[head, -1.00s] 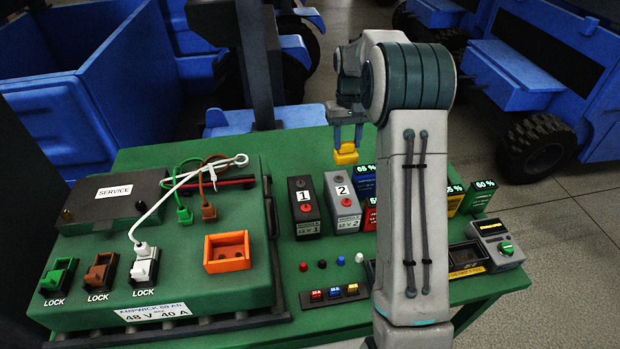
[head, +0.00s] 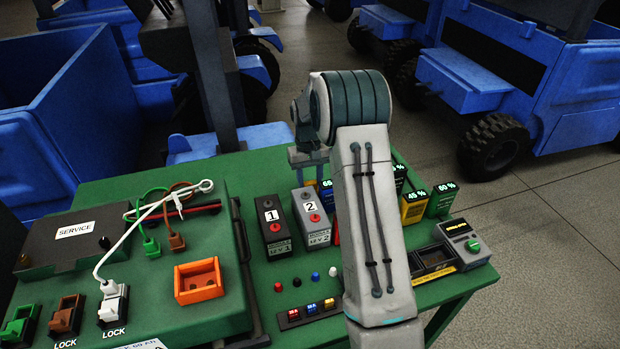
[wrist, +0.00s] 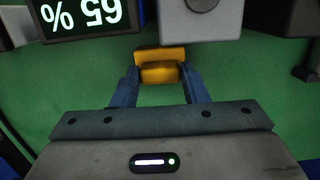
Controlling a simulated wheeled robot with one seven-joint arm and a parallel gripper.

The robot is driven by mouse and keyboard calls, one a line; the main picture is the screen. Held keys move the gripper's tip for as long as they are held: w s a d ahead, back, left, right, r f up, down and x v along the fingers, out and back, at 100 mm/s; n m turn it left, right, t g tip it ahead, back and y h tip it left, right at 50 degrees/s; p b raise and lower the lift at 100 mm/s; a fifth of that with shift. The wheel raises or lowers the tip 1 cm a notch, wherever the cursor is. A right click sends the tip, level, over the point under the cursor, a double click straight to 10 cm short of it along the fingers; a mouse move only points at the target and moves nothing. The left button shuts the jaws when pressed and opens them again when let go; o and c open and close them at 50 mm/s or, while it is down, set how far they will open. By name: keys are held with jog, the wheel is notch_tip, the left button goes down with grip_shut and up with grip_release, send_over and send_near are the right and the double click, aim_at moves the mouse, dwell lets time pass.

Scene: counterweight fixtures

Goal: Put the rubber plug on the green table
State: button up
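The yellow rubber plug (wrist: 160,72) shows in the wrist view between the two blue fingertips of my gripper (wrist: 159,80). The fingers are shut on its sides. In the head view my gripper (head: 308,158) is low over the far part of the green table (head: 262,168), behind the module marked 2 (head: 311,215); the plug is mostly hidden there. In the wrist view green table surface (wrist: 85,80) lies around the plug. I cannot tell whether the plug touches it.
The module marked 1 (head: 273,225) and a 65 % display block (wrist: 85,18) stand close to my gripper. More percentage blocks (head: 414,207) and a tester (head: 465,242) are at right.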

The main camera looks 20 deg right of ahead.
jog(key=o, duration=0.3)
jog(key=shift+o, duration=0.2)
notch_tip(320, 180, up, 12)
jog(key=w, duration=0.1)
jog(key=s+a+r+t, duration=0.1)
jog(key=s+a+r, duration=0.1)
jog(key=s+r, duration=0.35)
jog(key=s+a+r+t, duration=0.1)
jog(key=s+a+r, duration=0.1)
jog(key=s, duration=0.7)
jog(key=s+a+f+t, duration=0.1)
jog(key=s, duration=0.8)
jog(key=s+a+f+t, duration=0.1)
jog(key=s+a+f, duration=0.1)
jog(key=s, duration=0.7)
jog(key=shift+s+f, duration=0.15)
jog(key=shift+s, duration=0.2)
